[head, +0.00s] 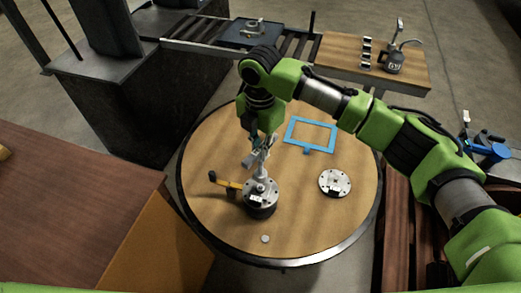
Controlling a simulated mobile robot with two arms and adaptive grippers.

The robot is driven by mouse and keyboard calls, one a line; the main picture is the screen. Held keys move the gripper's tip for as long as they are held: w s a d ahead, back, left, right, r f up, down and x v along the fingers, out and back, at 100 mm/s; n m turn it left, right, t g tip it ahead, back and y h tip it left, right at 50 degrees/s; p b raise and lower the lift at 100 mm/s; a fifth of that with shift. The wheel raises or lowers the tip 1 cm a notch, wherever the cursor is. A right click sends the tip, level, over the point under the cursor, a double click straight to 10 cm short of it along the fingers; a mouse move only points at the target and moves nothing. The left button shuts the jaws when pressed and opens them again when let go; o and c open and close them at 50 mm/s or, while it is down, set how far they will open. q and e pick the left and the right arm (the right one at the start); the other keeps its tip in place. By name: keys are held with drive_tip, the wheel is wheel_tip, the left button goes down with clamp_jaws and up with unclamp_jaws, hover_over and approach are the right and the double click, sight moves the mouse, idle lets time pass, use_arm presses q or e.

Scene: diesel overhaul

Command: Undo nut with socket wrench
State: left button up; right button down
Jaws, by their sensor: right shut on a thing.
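My right gripper (260,152) points down over the round wooden table, shut on a metallic tool (262,172) that looks like the socket wrench. The tool stands roughly upright on top of a dark cylindrical part with a light metal flange (258,189). Its lower end meets the flange near the middle. The nut is hidden or too small to make out. A tool with a yellow and black handle (228,183) touches or lies just left of the part; I cannot tell which. My left gripper is not in view.
The round table (330,225) also holds a loose metal flange (335,182), a blue frame (310,134) and a small round piece (265,239). Behind are a roller conveyor (200,50) and a wooden board with an oil can (392,62). The table's front right is clear.

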drive_tip(key=shift+f+m+b, duration=0.25)
drive_tip(key=shift+m+b, duration=0.2)
drive_tip(key=shift+m, duration=0.55)
drive_tip(key=shift+r+m+p, duration=0.25)
drive_tip(key=shift+m+p, duration=0.1)
drive_tip(key=shift+m, duration=0.25)
drive_tip(key=m+p, duration=0.2)
drive_tip(key=p, duration=0.1)
drive_tip(key=m+p, duration=0.2)
drive_tip(key=m, duration=0.1)
drive_tip(key=m+p, duration=0.2)
drive_tip(key=p, duration=0.1)
drive_tip(key=shift+s+f+p, duration=0.15)
drive_tip(key=shift+f+p, duration=0.1)
drive_tip(key=shift+p, duration=0.1)
drive_tip(key=shift+f+m, duration=0.5)
drive_tip(key=shift+m, duration=0.4)
drive_tip(key=shift+f+m, duration=0.15)
drive_tip(key=shift+m, duration=0.55)
wheel_tip(320, 180, down, 2)
drive_tip(key=shift+f+b, duration=0.15)
drive_tip(key=shift+b, duration=0.45)
drive_tip(key=shift+f, duration=0.5)
